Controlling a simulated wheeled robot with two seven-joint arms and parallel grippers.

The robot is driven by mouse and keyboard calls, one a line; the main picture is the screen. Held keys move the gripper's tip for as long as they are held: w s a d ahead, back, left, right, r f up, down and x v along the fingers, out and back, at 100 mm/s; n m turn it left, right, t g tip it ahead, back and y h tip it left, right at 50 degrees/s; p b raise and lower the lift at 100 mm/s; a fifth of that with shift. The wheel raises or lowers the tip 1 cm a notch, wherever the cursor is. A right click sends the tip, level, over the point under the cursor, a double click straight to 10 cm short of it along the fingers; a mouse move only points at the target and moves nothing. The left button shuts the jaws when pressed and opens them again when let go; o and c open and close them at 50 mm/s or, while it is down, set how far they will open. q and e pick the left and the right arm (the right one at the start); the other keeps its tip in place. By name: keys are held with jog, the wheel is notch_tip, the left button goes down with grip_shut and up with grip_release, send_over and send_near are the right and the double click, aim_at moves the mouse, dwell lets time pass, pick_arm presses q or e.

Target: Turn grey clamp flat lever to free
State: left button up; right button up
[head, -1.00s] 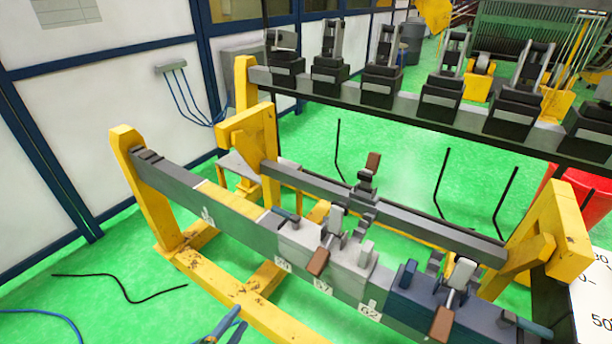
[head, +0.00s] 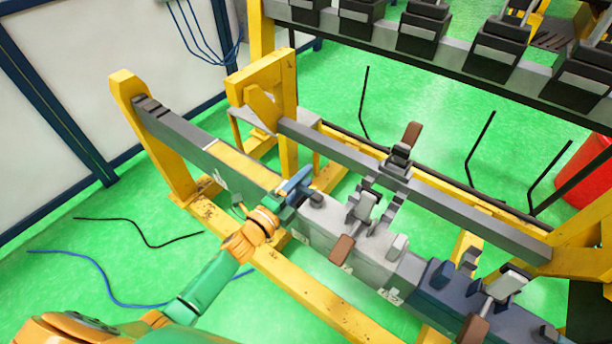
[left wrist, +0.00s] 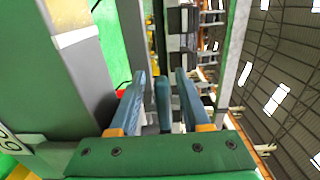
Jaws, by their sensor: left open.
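In the left wrist view the blue fingers of my left gripper (left wrist: 161,88) are apart. A blue flat lever (left wrist: 163,105) stands between them, with gaps visible on both sides. I cannot tell whether either finger touches it. My right gripper is not in view.
A dark blue clamp (head: 440,285) sits farther right on the same beam. A parallel grey bar (head: 340,155) with a brown-handled clamp runs behind. A yellow frame (head: 150,140) stands left. A rack of black clamps is at the back.

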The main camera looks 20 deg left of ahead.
pick_arm(q)
jog(key=shift+w+d+r, duration=0.15)
jog(key=shift+w+d, duration=0.15)
jog(key=shift+w, duration=0.1)
jog(key=c, duration=0.7)
grip_shut()
dwell(0.6)
